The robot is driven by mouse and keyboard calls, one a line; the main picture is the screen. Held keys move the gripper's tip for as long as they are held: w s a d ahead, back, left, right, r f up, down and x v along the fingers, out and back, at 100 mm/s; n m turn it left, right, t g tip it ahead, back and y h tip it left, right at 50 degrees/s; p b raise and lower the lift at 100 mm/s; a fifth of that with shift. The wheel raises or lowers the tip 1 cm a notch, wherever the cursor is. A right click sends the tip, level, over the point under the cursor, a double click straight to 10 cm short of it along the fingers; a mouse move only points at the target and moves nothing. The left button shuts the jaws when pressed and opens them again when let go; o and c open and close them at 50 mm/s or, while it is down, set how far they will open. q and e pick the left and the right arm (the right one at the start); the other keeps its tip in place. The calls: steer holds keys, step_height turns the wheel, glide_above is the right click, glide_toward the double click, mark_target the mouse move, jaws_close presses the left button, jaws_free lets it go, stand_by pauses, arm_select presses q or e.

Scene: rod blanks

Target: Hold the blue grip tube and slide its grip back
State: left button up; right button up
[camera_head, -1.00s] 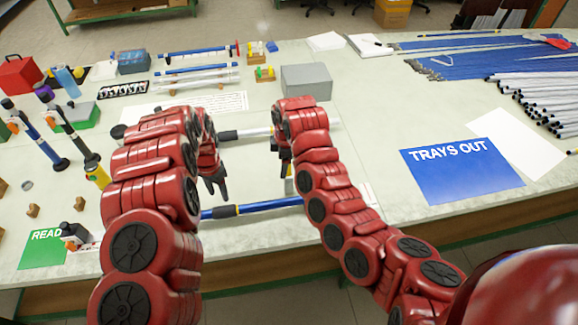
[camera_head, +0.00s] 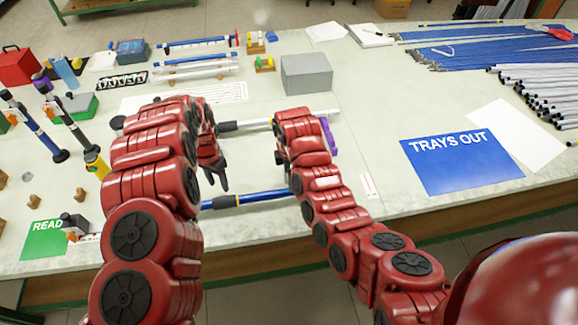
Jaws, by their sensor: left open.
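The blue grip tube (camera_head: 255,197) lies across the bench near its front edge. It has a blue length and a dark part at its left; its right end is hidden behind my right arm. My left gripper (camera_head: 218,180) is open, fingers pointing down, over the left part of the tube. I cannot tell whether it touches the tube. My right gripper (camera_head: 281,156) shows only as a small dark part beside the red arm, above and behind the tube; its fingers are mostly hidden.
A grey-white tube with a dark grip (camera_head: 232,126) lies behind the arms, and a purple piece (camera_head: 328,136) stands beside my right arm. A grey box (camera_head: 306,74) is behind. Upright tubes (camera_head: 40,130) stand left. The blue TRAYS OUT sheet (camera_head: 462,178) lies right.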

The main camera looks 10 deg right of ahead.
mark_target(224, 199)
step_height(224, 199, down, 8)
steer(key=shift+f, duration=0.1)
stand_by(0.4)
jaws_close()
arm_select(q)
steer(key=o, duration=0.5)
steer(key=shift+c, duration=0.2)
steer(key=shift+o, duration=0.3)
steer(key=m, duration=0.4)
steer(key=shift+r, duration=0.3)
step_height(224, 199, down, 10)
steer(key=m, duration=0.6)
steer(key=shift+a+r+m, duration=0.1)
steer(key=shift+m, duration=0.2)
steer(key=shift+f, duration=0.75)
